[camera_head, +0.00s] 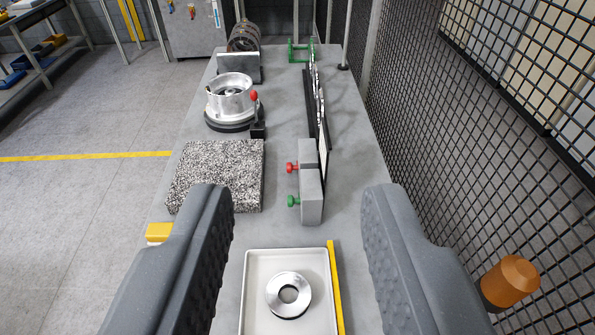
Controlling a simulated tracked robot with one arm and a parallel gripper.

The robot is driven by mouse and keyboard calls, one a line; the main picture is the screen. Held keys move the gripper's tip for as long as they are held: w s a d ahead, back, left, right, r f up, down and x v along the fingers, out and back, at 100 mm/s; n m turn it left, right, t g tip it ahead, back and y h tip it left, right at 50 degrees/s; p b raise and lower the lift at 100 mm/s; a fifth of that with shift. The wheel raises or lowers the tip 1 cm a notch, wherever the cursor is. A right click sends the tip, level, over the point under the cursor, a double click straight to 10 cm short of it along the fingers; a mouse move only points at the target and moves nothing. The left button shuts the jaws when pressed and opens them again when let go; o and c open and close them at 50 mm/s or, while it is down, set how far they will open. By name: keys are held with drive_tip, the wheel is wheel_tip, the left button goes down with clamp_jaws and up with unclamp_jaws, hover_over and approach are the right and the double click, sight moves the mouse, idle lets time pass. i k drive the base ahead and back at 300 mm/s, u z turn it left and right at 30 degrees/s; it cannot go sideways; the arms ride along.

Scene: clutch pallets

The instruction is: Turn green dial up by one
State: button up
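The green dial (293,201) is a small knob on the left face of a grey box (311,199). A red dial (291,168) sits just behind it on a similar grey box. My gripper (297,210) shows as two grey ridged fingers at the left and right of the lower picture. The fingers are wide apart with nothing held between them. The green dial shows between the fingers, farther off and not touched. Its setting is too small to read.
A white tray (252,257) with a metal ring (288,295) lies below, beside a yellow strip (335,285). A speckled mat (216,175) and metal housing (231,97) lie to the left. Dark upright panels (315,100) stand behind the boxes. A mesh fence (480,150) borders the right.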

sight(291, 200)
drive_tip(key=i, duration=1)
drive_tip(key=u, duration=0.05)
